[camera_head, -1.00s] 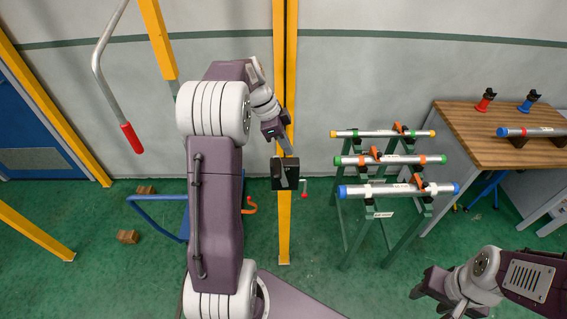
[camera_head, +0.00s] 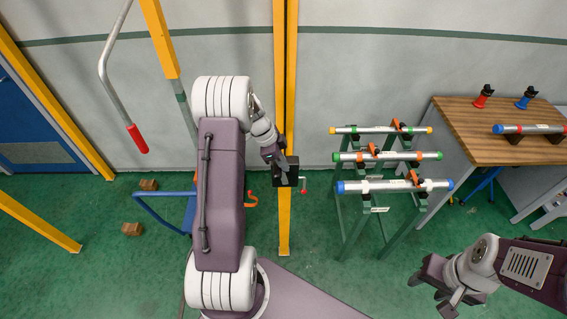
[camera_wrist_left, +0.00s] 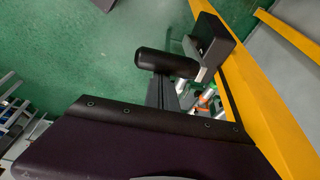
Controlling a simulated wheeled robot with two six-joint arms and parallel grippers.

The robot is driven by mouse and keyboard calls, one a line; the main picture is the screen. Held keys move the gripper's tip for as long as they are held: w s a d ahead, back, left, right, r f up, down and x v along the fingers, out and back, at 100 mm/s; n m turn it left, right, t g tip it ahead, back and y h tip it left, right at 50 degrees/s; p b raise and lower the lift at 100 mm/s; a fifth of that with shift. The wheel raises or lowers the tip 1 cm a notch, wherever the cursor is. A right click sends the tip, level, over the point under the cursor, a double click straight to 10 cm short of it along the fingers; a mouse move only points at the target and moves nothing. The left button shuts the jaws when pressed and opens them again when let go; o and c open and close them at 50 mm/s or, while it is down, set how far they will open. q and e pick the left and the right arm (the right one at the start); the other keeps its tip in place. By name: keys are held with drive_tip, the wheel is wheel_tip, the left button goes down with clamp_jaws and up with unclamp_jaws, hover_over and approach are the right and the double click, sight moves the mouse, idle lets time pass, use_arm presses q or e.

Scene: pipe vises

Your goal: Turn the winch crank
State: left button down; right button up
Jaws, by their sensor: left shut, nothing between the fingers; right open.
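A black box-like winch (camera_head: 293,176) is on a yellow post. A small silver crank with a red knob (camera_head: 304,191) sticks out at its right side in the head view. My left gripper (camera_head: 283,167) is shut and empty, its fingertips in front of the box and left of the red knob. In the left wrist view the box (camera_wrist_left: 208,42) is near the post, and a black cylinder (camera_wrist_left: 165,63) lies just beyond the dark fingers. I cannot tell whether they touch. My right gripper (camera_head: 432,287) is open and empty at the lower right.
A green rack (camera_head: 384,222) with several pipes stands right of the post. A wooden bench (camera_head: 455,130) is further right. A silver bar with a red grip (camera_head: 138,139) hangs at the left. An orange hook (camera_head: 251,199) is left of the post.

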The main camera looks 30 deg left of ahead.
use_arm(q)
drive_tip(key=shift+s+a+f+h+b, duration=0.15)
drive_tip(key=shift+s+a+h+b, duration=0.15)
drive_tip(key=shift+b, duration=0.95)
drive_tip(key=shift+a+t+b, duration=0.1)
drive_tip(key=shift+t+b, duration=0.2)
drive_tip(key=shift+b, duration=0.2)
drive_tip(key=s+a+f+t+h+b, duration=0.3)
drive_tip(key=a+b, duration=0.5)
drive_tip(key=b, duration=0.8)
drive_tip(key=shift+s+a+f+h, duration=0.2)
drive_tip(key=shift+s+f+h, duration=0.6)
drive_tip(key=shift+s+h, duration=0.35)
drive_tip(key=shift+r, duration=0.1)
